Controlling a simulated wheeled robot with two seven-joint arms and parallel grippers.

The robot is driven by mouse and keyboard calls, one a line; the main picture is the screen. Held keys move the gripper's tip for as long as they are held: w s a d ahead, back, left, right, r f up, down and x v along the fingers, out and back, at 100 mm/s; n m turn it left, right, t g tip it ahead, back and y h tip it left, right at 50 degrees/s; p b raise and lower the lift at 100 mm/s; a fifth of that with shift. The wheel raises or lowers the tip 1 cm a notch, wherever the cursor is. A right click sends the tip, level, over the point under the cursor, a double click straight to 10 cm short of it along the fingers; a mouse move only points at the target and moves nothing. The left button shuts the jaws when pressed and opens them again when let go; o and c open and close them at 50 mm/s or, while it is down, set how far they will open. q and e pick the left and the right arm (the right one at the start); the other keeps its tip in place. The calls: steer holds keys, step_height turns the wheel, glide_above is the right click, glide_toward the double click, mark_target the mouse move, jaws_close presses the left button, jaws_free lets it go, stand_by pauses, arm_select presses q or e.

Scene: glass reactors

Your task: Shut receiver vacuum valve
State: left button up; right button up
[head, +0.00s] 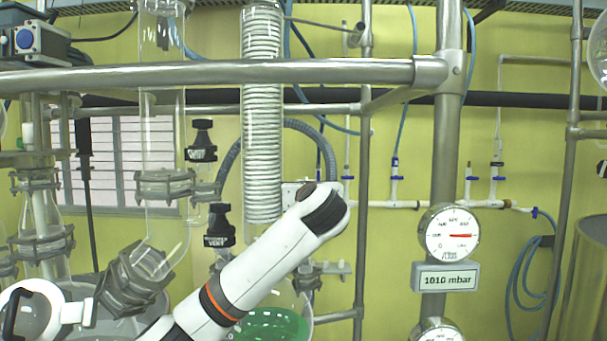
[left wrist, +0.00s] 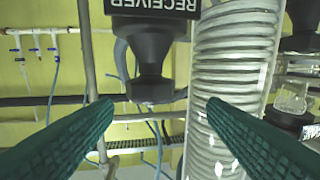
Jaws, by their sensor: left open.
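In the left wrist view, the receiver valve (left wrist: 149,60) is a black knob under a black block with a white "RECEIVER" label (left wrist: 152,8), seen upside down. My left gripper (left wrist: 160,102) is open, with its two green ridged fingers on either side below the knob. The knob's narrow end is near the gap between the fingertips, and no contact shows. In the head view, a white arm link of mine crosses the lower middle, and no gripper fingers show. Two black valves (head: 202,140) and (head: 218,226) stand left of the coil; their labels are hard to read.
A glass coil condenser (head: 262,120) stands close; in the left wrist view it is right of the knob (left wrist: 235,70). Metal frame pipes (head: 220,73) cross the scene. A gauge (head: 449,235) sits above a "1010 mbar" sign (head: 445,278). Green liquid (head: 270,324) shows in a vessel below.

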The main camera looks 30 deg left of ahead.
arm_select(q)
steer(key=x, duration=0.1)
steer(key=p+x, duration=0.1)
steer(key=x, duration=0.2)
steer(key=shift+w+d+f, duration=0.15)
steer(key=shift+w+f, duration=0.1)
steer(key=shift+w, duration=0.3)
steer(key=shift+p+x, duration=0.6)
steer(key=shift+x, duration=0.4)
steer(key=shift+w, duration=0.1)
steer(key=shift+s, duration=0.2)
steer(key=shift+w, duration=0.1)
steer(key=shift+c, duration=0.9)
steer(key=shift+f, duration=0.1)
steer(key=c, duration=0.8)
arm_select(e)
steer(key=w+r, duration=0.3)
steer(key=shift+w+r, duration=0.1)
steer(key=shift+w, duration=0.2)
